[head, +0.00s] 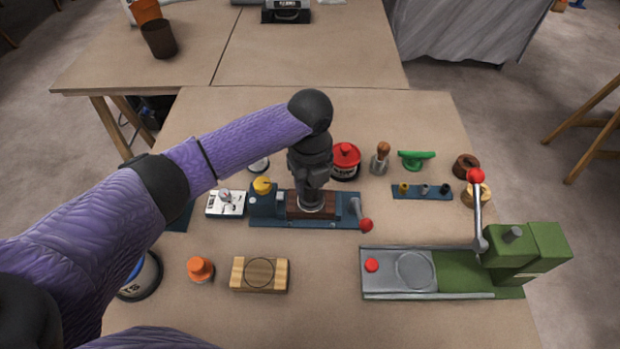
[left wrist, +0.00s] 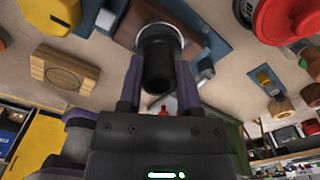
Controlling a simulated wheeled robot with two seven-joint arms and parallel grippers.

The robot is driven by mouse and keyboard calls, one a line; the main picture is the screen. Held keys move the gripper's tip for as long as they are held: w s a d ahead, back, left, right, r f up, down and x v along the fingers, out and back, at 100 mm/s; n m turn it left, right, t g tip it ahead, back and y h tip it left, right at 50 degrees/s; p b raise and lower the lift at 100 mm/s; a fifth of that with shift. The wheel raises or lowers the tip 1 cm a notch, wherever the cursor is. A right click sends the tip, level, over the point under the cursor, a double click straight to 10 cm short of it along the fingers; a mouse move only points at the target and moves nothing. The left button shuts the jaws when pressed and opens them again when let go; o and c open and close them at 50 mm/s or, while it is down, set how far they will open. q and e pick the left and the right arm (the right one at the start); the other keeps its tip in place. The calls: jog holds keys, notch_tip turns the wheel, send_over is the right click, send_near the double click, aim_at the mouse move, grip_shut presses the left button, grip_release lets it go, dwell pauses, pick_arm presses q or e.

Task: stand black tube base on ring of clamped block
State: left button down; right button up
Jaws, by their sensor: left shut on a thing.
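The clamped block (head: 326,211) is dark brown wood held in a blue vise (head: 270,221) in the middle of the table. A pale ring shows on its top, around the far end of the black tube (left wrist: 160,62) in the left wrist view. My left gripper (head: 312,190) is above the block, pointing down. In the left wrist view its two fingers (left wrist: 159,88) are shut on the tube. The tube looks upright over the ring; I cannot tell whether its base touches. The gripper hides most of the tube in the head view. My right gripper is not in view.
The vise's red-knobbed lever (head: 364,224) stands right of the block. A green machine (head: 525,255) with a grey bed is at the right. A light wooden block (head: 259,274) and an orange object (head: 200,269) lie in front. A red-lidded can (head: 346,158) stands close behind.

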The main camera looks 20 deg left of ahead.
pick_arm(q)
jog(key=shift+f, duration=0.55)
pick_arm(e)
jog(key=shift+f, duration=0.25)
pick_arm(q)
jog(key=c, duration=0.7)
grip_release()
jog(key=shift+o, duration=0.6)
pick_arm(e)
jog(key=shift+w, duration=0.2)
pick_arm(q)
notch_tip(320, 180, up, 5)
jog(key=p, duration=0.4)
notch_tip(320, 180, up, 6)
jog(key=p, duration=0.6)
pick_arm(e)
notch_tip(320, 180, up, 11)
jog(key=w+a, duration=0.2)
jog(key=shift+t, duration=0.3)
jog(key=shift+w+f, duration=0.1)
